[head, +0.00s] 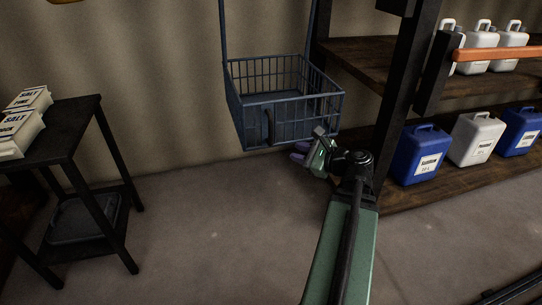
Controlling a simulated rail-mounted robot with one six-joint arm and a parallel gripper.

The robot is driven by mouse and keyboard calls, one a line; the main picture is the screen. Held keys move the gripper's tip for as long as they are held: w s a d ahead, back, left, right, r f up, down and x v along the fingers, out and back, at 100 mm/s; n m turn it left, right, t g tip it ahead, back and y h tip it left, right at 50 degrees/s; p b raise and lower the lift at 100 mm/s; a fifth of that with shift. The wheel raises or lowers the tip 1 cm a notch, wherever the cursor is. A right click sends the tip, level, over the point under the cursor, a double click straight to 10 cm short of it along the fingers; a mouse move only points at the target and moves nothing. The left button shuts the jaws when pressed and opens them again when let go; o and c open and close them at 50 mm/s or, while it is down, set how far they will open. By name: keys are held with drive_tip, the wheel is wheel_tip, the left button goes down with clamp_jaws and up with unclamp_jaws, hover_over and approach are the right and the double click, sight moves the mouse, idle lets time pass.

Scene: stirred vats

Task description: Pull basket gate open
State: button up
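A blue-grey wire basket (240,108) hangs from two long bars in the upper middle of the head view, clear of the floor. Its front side is a barred panel (308,120) with a dark upright loop, perhaps a handle (268,126), toward its left end. The panel looks shut, level with the basket's sides. My gripper (314,150) is just below and in front of the panel's right half, to the right of the loop. It looks apart from the loop. Its fingers are small and partly hidden, so I cannot see whether they are open.
A dark side table (85,125) with salt packets (22,122) stands at left. At right, a wooden shelf (440,192) with dark posts holds blue and white canisters (476,138). The concrete floor between is clear.

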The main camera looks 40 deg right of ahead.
sight(271, 123)
wheel_tip(271, 123, up, 5)
drive_tip(key=m+t, duration=0.3)
drive_tip(key=m, duration=0.3)
drive_tip(key=shift+m, duration=0.3)
drive_tip(key=x, duration=0.7)
drive_tip(key=d+f+x, duration=0.1)
drive_tip(key=x, duration=0.3)
drive_tip(key=shift+w+p, duration=0.35)
drive_tip(key=shift+w, duration=0.1)
clamp_jaws()
